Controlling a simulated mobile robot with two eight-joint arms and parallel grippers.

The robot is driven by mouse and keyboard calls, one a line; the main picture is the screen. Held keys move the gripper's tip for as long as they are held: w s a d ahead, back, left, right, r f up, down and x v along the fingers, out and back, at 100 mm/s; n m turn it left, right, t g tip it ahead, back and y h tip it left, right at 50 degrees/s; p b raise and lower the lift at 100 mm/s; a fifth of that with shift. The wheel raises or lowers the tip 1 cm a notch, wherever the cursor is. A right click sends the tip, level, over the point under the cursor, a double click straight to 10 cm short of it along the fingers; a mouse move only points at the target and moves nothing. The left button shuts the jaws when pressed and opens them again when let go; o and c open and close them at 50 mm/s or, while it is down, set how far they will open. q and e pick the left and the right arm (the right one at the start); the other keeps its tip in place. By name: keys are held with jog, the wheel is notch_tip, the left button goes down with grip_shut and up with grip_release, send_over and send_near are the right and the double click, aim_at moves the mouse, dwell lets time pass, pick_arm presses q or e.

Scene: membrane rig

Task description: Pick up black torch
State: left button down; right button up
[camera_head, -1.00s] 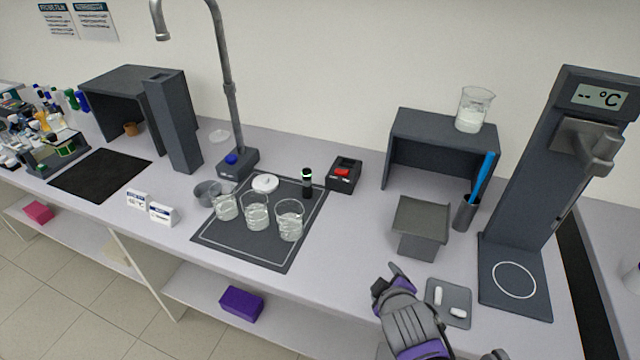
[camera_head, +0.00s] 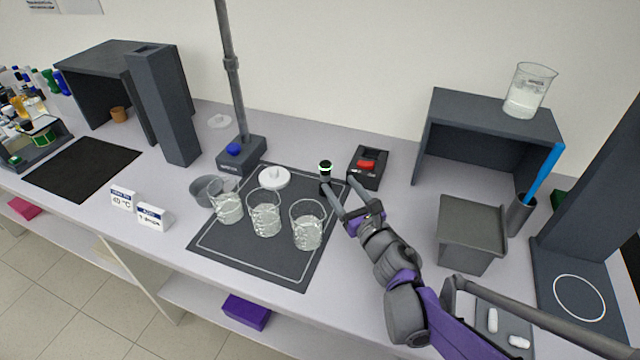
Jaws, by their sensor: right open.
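The black torch (camera_head: 325,172) stands upright at the back right corner of the dark mat (camera_head: 265,262), with a pale green ring near its top. My right gripper (camera_head: 339,186) is open, its fingers reaching toward the torch from the front right. One fingertip is very close to the torch; I cannot tell whether it touches. The lower part of the torch is partly hidden by the finger. My left gripper is not in view.
Three glass beakers, including the nearest one (camera_head: 307,226), stand on the mat left of my gripper. A white lid (camera_head: 274,177) lies behind them. A black box with a red switch (camera_head: 368,168) stands just right of the torch. A grey stand (camera_head: 470,229) is further right.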

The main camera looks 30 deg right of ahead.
aim_at(328, 173)
jog(key=shift+w+f, duration=0.35)
jog(key=shift+f, duration=0.05)
jog(key=w, duration=0.5)
jog(key=shift+w+d+f, duration=0.1)
jog(key=shift+w+d, duration=0.1)
jog(key=shift+w, duration=0.1)
jog(key=w, duration=0.2)
jog(key=w+f, duration=0.1)
jog(key=w, duration=0.1)
jog(key=shift+w+d+f, duration=0.1)
jog(key=shift+w+f, duration=0.05)
jog(key=shift+f, duration=0.05)
jog(key=shift+w, duration=0.55)
grip_shut()
